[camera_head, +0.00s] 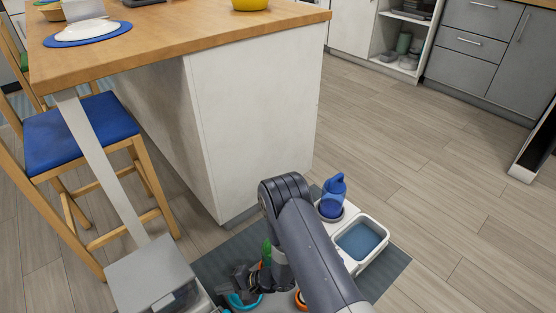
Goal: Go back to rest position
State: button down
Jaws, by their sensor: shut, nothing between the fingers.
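My gripper (238,284) is at the lower middle of the head view, low over the items at my front. It is shut and empty. My dark grey arm (312,250) bends over in front of it and hides part of the space behind. A teal ring-like item (243,301) shows just below the gripper; I cannot tell if they touch. A green item (267,252) stands beside my arm, partly hidden. A bit of an orange round item (300,299) shows at the arm's edge.
A blue bottle (333,196) and a white tub with a blue inside (387,236) stand right of my arm. A wooden-topped counter (200,30) with a white side is ahead. A blue-seated stool (80,135) is at left. Open floor (430,160) lies to the right.

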jog(key=w+a, duration=0.1)
jog(key=w+a+f+b, duration=0.1)
jog(key=shift+w+a+f, duration=0.1)
jog(key=shift+w+a, duration=0.1)
jog(key=shift+w, duration=0.2)
